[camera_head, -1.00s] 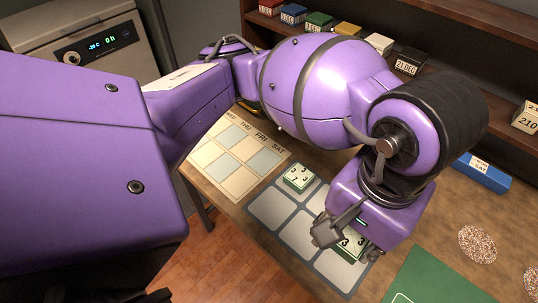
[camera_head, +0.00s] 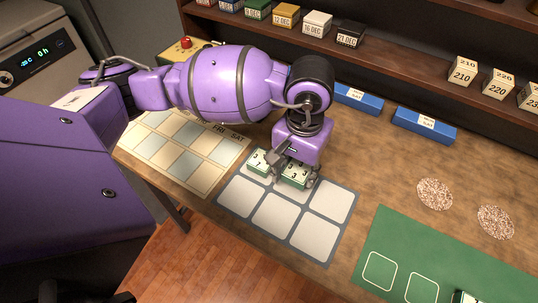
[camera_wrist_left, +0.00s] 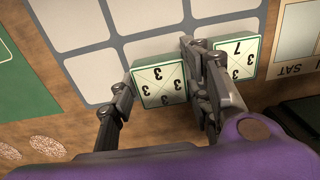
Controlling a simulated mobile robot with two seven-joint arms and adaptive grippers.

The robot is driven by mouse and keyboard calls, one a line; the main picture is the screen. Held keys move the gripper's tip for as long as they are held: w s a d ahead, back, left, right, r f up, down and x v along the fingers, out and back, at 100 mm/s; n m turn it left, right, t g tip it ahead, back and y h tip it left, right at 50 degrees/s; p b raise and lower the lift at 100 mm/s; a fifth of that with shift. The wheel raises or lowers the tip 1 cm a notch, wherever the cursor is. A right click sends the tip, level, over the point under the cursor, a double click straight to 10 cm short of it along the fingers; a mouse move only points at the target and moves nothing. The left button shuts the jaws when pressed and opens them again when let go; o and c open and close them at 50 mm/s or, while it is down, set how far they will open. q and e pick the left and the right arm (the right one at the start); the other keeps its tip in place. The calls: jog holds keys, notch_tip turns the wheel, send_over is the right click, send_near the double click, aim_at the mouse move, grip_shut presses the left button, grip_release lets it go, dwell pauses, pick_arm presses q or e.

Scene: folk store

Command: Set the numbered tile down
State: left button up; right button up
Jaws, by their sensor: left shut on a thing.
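My left gripper (camera_head: 292,174) is shut on a green-sided numbered tile (camera_head: 295,177) with a white top marked with 3s. The held tile also shows in the left wrist view (camera_wrist_left: 160,86), between the two fingers. It is over the far row of a grey mat (camera_head: 248,208) with pale square cells; I cannot tell whether it touches the mat. A second tile, with a 7 on it (camera_head: 258,161), lies on the mat just left of the held one. In the left wrist view this second tile (camera_wrist_left: 238,56) is close beside one finger. My right gripper is not in view.
A cream calendar board (camera_head: 185,150) lies to the left, and a green mat (camera_head: 440,255) to the right. Blue blocks (camera_head: 425,124) and speckled discs (camera_head: 435,193) lie behind it. A shelf at the back holds boxes. The mat's near cells are empty.

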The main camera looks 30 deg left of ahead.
aim_at(297, 173)
pick_arm(q)
jog(key=shift+d+f, duration=0.1)
jog(key=shift+f, duration=1)
jog(key=shift+f, duration=0.2)
jog(key=o, duration=1.3)
jog(key=shift+r, duration=0.1)
notch_tip(297, 173, up, 12)
jog(key=shift+r, duration=0.1)
